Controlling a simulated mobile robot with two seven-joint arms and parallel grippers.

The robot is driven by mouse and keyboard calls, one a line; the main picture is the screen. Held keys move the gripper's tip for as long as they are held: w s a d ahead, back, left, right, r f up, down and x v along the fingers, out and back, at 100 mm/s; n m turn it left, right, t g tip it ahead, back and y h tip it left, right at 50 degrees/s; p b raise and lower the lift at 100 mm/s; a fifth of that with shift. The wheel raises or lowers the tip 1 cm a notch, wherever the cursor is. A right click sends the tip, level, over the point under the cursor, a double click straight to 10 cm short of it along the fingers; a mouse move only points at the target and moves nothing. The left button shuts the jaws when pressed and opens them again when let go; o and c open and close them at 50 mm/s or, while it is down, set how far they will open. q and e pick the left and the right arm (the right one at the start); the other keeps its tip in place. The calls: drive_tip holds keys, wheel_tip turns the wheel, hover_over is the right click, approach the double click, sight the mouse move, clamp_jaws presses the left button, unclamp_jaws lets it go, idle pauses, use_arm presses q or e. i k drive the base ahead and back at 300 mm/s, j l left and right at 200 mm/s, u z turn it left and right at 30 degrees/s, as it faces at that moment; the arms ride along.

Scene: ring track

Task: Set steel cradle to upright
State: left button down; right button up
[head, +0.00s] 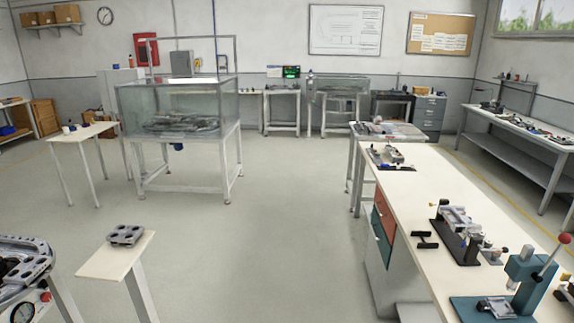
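I cannot tell for sure which thing is the steel cradle. A grey metal block with round holes (125,234) lies flat on a small pale stand (105,262) at the lower left. A silver metal fixture on a dark base (457,232) stands on the long bench at the right. Neither of my grippers is in view.
A long pale-topped bench (415,193) runs along the right, with a teal press with a red-knobbed lever (526,272) at its near end. A ring-shaped track (20,262) shows at the left edge. A glass-walled tank (178,108) stands farther back. The middle floor is clear.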

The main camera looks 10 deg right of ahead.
sight(465, 228)
drive_tip(key=i+z, duration=0.25)
drive_tip(key=z, duration=0.25)
drive_tip(key=i+j+z, duration=0.1)
drive_tip(key=i+z, duration=0.15)
drive_tip(key=z, duration=0.25)
drive_tip(key=i+j+z, duration=0.2)
drive_tip(key=z, duration=0.25)
drive_tip(key=i+j+z, duration=0.2)
drive_tip(key=z, duration=0.15)
drive_tip(key=i+j+z, duration=0.2)
drive_tip(key=z, duration=0.2)
drive_tip(key=i+j+z, duration=0.15)
drive_tip(key=j+z, duration=0.2)
drive_tip(key=i+j+z, duration=0.15)
drive_tip(key=j+z, duration=0.2)
drive_tip(key=i+j+z, duration=0.1)
drive_tip(key=j+z, duration=0.2)
drive_tip(key=j, duration=0.3)
drive_tip(key=i+j+z, duration=0.25)
drive_tip(key=i+j, duration=0.2)
drive_tip(key=i, duration=0.05)
